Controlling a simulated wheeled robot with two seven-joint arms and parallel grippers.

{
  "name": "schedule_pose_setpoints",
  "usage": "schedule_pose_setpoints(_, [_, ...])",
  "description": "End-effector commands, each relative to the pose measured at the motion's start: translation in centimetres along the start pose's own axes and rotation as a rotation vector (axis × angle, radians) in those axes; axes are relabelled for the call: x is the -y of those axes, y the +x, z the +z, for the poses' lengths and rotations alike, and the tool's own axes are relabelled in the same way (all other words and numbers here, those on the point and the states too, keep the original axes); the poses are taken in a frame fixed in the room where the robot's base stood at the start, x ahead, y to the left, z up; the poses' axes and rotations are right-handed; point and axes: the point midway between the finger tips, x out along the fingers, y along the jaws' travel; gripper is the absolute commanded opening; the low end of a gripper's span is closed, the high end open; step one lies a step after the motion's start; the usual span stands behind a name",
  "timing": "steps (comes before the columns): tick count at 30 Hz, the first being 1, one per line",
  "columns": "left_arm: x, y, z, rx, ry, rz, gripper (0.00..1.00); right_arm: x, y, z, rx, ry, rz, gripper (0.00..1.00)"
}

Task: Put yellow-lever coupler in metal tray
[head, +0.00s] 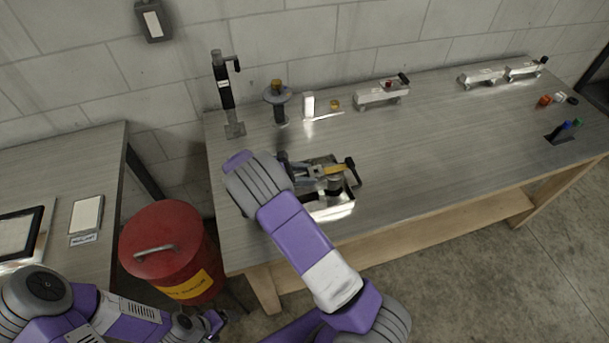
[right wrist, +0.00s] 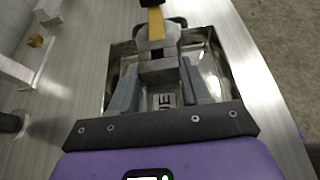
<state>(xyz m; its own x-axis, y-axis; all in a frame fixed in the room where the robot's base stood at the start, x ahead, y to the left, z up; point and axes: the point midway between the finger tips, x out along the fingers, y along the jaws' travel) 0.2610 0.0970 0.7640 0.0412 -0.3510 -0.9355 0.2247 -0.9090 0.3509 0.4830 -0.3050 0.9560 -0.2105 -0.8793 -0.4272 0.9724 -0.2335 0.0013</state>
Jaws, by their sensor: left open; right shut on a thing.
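The yellow-lever coupler (head: 334,170) is in the jaws of my right gripper (head: 312,172), over the metal tray (head: 338,211). In the right wrist view, my right gripper (right wrist: 158,78) is shut on the grey body of the coupler, and its yellow lever (right wrist: 156,24) points away from me. The shiny tray (right wrist: 207,52) lies around and beneath the coupler; I cannot tell whether the coupler touches its floor. My left gripper (head: 213,325) is open and empty, low at the bottom left, away from the bench.
The bench (head: 430,135) carries a black jack (head: 224,90), a round-topped stand (head: 278,100) and a silver coupler (head: 382,93) along the wall. More couplers (head: 500,74) stand far right. A red bin (head: 168,250) stands left of the bench. The bench's middle right is clear.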

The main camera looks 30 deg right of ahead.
Motion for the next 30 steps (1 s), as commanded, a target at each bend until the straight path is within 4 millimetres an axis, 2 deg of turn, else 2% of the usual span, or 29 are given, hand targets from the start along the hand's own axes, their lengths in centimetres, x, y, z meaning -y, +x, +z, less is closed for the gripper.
schedule_pose_setpoints(3, [0.0, 0.0, 0.0, 0.0, 0.0, 0.0, 0.81, 0.0, 0.0, -0.3, -0.009, 0.0, 0.001, 0.0])
schedule_pose_setpoints(4, [0.0, 0.0, 0.0, 0.0, 0.0, 0.0, 0.81, 0.1, 0.0, -0.5, -0.012, -0.002, 0.0, 0.48])
schedule_pose_setpoints(9, [0.0, 0.0, 0.0, 0.0, 0.0, 0.0, 0.81, 0.1, 0.0, -0.4, -0.011, -0.002, 0.0, 0.72])
schedule_pose_setpoints(20, [0.0, 0.0, 0.0, 0.0, 0.0, 0.0, 0.81, 0.0, -0.6, -0.3, -0.01, 0.0, 0.003, 0.72])
schedule_pose_setpoints(23, [0.0, -0.1, 0.0, 0.0, 0.0, 0.0, 0.81, -0.1, -2.0, -0.3, -0.01, 0.001, 0.005, 0.72])
schedule_pose_setpoints(30, [-0.1, -0.3, 0.0, 0.0, 0.0, 0.0, 0.81, -0.1, -7.2, -0.2, -0.01, 0.001, 0.005, 0.72])
